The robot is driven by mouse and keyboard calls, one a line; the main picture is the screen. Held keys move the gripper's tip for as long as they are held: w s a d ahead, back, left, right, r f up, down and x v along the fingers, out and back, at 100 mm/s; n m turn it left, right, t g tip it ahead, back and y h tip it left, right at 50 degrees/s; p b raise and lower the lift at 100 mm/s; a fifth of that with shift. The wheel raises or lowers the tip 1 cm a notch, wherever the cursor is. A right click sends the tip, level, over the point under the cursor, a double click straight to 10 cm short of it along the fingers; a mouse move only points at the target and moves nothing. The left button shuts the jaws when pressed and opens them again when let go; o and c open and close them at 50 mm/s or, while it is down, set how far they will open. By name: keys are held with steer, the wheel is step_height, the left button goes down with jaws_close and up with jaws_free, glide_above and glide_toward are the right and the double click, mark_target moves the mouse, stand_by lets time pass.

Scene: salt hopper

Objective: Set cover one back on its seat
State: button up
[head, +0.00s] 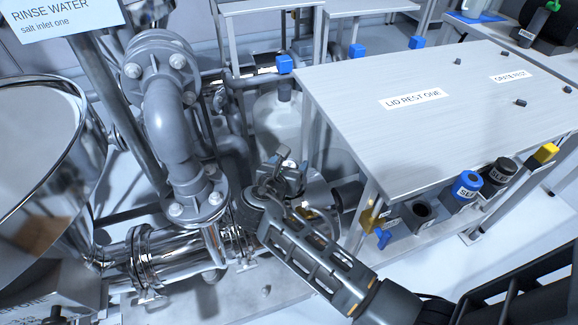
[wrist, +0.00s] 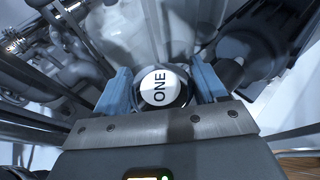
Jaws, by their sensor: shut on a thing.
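My gripper (head: 288,176) is low in the middle of the head view, beside the grey pipework and left of the steel table. In the wrist view its two light blue fingers (wrist: 162,84) are shut on a round piece with a white face marked ONE, which I take to be part of cover one (wrist: 158,86). The rest of the cover is mostly hidden by the gripper. In the head view a shiny round metal edge shows just right of the fingers, but I cannot tell if it is the cover. I cannot make out which part is the seat.
A large open steel vessel (head: 45,150) stands at the left. A grey flanged pipe (head: 168,120) rises beside it. The steel table (head: 390,125) carries the label LID REST ONE and a few small dark pegs. Blue, black and yellow capped items (head: 467,186) line its front. Pipes crowd the gripper's left.

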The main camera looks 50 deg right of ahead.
steer(key=shift+f+b, duration=0.3)
steer(key=shift+f, duration=0.5)
stand_by(0.4)
steer(key=o, duration=1.8)
steer(key=p+v, duration=0.1)
steer(key=v, duration=0.6)
steer(key=shift+a, duration=0.35)
